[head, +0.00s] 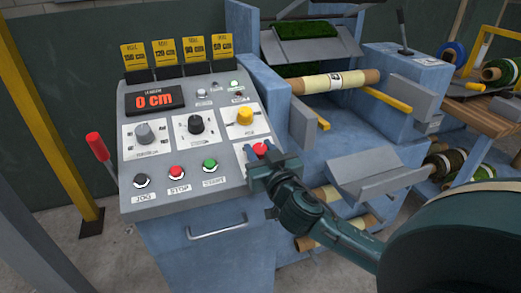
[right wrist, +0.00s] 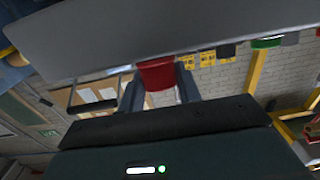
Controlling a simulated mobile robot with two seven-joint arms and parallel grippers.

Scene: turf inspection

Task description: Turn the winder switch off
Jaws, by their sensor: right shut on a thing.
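A sloped grey control panel (head: 222,94) stands on a blue cabinet. A red knob (head: 260,148) sits at its lower right; its label is hidden, so I cannot read whether it is the winder switch. My right gripper (head: 262,155) reaches it from the lower right, with its fingers on either side. In the right wrist view the red knob (right wrist: 157,73) is between the two fingers (right wrist: 160,88), and the gripper is shut on it. My left gripper is not in view.
A display (head: 154,99) reads 0 cm. Grey, black and yellow dials (head: 245,116) sit above the jog, stop and start buttons (head: 177,173). A red-handled lever (head: 97,146) is at the left. A cardboard roll (head: 335,81) and metal tray (head: 365,167) are to the right.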

